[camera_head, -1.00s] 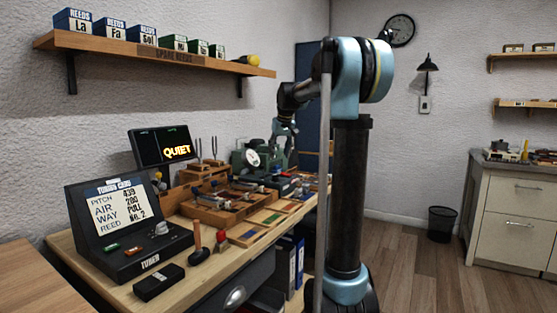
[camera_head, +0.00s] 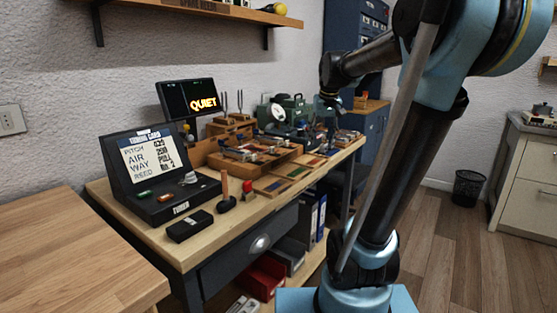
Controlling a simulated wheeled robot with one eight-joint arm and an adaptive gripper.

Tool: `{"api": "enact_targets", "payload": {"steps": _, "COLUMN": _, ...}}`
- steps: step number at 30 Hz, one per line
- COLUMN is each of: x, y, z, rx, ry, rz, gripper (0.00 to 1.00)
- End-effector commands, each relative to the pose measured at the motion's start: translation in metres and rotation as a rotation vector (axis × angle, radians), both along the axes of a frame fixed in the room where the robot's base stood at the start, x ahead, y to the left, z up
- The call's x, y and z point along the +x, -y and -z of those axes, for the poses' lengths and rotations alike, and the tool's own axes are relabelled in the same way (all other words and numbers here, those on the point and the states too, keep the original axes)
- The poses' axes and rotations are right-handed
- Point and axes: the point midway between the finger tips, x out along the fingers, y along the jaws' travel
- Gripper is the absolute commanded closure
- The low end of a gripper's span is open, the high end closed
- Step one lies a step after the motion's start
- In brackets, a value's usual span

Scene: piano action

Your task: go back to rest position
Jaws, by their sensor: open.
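My gripper (camera_head: 330,126) shows small and dark over the far right part of the workbench (camera_head: 217,235). It points down from my bent arm, which crosses the right side of the view. It is open, and I see nothing held in it. Its fingertips are hard to make out against the dark things behind, and I cannot tell how high above the bench they are.
The bench carries a tuner console (camera_head: 165,200), a screen reading QUIET (camera_head: 190,98), a wooden rack (camera_head: 255,153), a hammer (camera_head: 225,190) and a black block (camera_head: 190,226). A bare wooden table (camera_head: 70,250) fills the lower left. A wastebasket (camera_head: 468,189) stands on open floor at right.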

Motion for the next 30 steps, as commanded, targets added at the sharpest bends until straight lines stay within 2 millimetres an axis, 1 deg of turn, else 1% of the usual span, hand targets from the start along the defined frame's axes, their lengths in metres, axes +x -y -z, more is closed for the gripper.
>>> {"api": "enact_targets", "payload": {"steps": 1, "x": -0.019, "y": 0.003, "z": 0.011, "rx": -0.002, "ry": -0.006, "rz": 0.008, "gripper": 0.52}}
{"api": "enact_targets", "payload": {"steps": 3, "x": -0.043, "y": 0.007, "z": 0.025, "rx": -0.003, "ry": -0.017, "rz": 0.019, "gripper": 0.52}}
{"api": "enact_targets", "payload": {"steps": 5, "x": -0.062, "y": 0.010, "z": 0.038, "rx": -0.004, "ry": -0.025, "rz": 0.028, "gripper": 0.52}}
{"api": "enact_targets", "payload": {"steps": 6, "x": -0.076, "y": 0.011, "z": 0.047, "rx": -0.005, "ry": -0.030, "rz": 0.036, "gripper": 0.52}}
{"api": "enact_targets", "payload": {"steps": 11, "x": -0.127, "y": 0.018, "z": 0.086, "rx": -0.009, "ry": -0.053, "rz": 0.061, "gripper": 0.52}}
{"api": "enact_targets", "payload": {"steps": 12, "x": -0.139, "y": 0.020, "z": 0.097, "rx": -0.009, "ry": -0.058, "rz": 0.068, "gripper": 0.52}}
{"api": "enact_targets", "payload": {"steps": 14, "x": -0.158, "y": 0.022, "z": 0.113, "rx": -0.010, "ry": -0.066, "rz": 0.078, "gripper": 0.52}}
{"api": "enact_targets", "payload": {"steps": 18, "x": -0.199, "y": 0.027, "z": 0.152, "rx": -0.015, "ry": -0.085, "rz": 0.101, "gripper": 0.52}}
{"api": "enact_targets", "payload": {"steps": 21, "x": -0.223, "y": 0.029, "z": 0.179, "rx": -0.018, "ry": -0.096, "rz": 0.116, "gripper": 0.52}}
{"api": "enact_targets", "payload": {"steps": 24, "x": -0.242, "y": 0.031, "z": 0.200, "rx": -0.020, "ry": -0.106, "rz": 0.129, "gripper": 0.52}}
{"api": "enact_targets", "payload": {"steps": 27, "x": -0.253, "y": 0.032, "z": 0.214, "rx": -0.021, "ry": -0.113, "rz": 0.136, "gripper": 0.52}}
{"api": "enact_targets", "payload": {"steps": 30, "x": -0.259, "y": 0.033, "z": 0.220, "rx": -0.021, "ry": -0.116, "rz": 0.139, "gripper": 0.52}}
